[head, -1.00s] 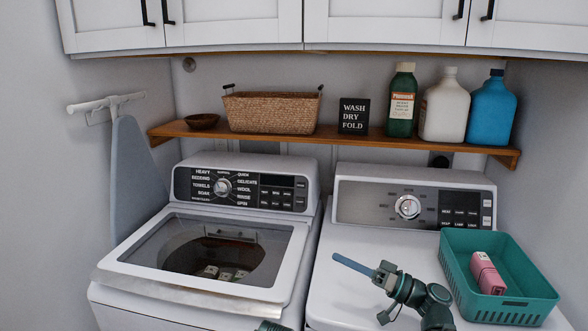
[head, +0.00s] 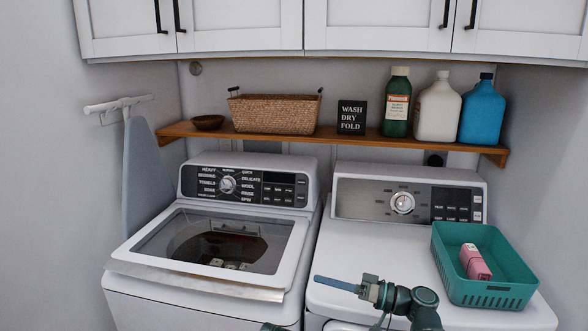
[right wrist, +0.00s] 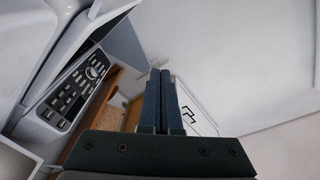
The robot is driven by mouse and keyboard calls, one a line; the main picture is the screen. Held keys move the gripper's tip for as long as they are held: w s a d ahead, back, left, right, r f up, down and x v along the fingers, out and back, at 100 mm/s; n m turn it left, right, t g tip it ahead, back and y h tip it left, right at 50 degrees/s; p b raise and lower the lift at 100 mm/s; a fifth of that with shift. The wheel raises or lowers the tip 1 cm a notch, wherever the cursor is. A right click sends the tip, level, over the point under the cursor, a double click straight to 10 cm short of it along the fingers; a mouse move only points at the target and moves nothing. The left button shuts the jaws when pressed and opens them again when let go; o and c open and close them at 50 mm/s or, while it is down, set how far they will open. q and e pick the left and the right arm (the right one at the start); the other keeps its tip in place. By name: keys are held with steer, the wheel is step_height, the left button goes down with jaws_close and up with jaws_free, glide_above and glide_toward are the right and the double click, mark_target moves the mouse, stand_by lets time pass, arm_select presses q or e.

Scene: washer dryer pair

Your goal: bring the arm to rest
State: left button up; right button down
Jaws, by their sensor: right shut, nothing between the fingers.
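My right gripper (head: 337,284) is shut and empty, its blue fingers pressed together and pointing left in the head view. It is in front of the dryer (head: 385,246) top, near its left front edge. In the right wrist view the two fingers (right wrist: 159,100) lie side by side with nothing between them. Only a small dark green piece of my left arm shows at the bottom edge of the head view; its gripper is out of sight.
The washer (head: 195,284) stands left, its glass lid (head: 158,242) shut. A teal basket (head: 505,288) holding a pink box (head: 475,262) sits on the dryer's right. A wooden shelf (head: 350,138) with a wicker basket (head: 274,114) and bottles runs behind.

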steer(key=s+a+f+g+h+p, duration=0.3)
steer(key=s+a+f+g+h, duration=0.35)
steer(key=s+a+f, duration=0.35)
steer(key=s+d+f+m+h+p, duration=0.1)
steer(key=s+d+f+h+p, duration=0.2)
steer(key=h, duration=0.9)
steer(key=s+d+f, duration=0.3)
steer(key=d, duration=0.2)
steer(key=shift+d+f+m+h+p, duration=0.2)
steer(key=shift+f+m+h+p, duration=0.1)
steer(key=shift+f+m+h, duration=0.1)
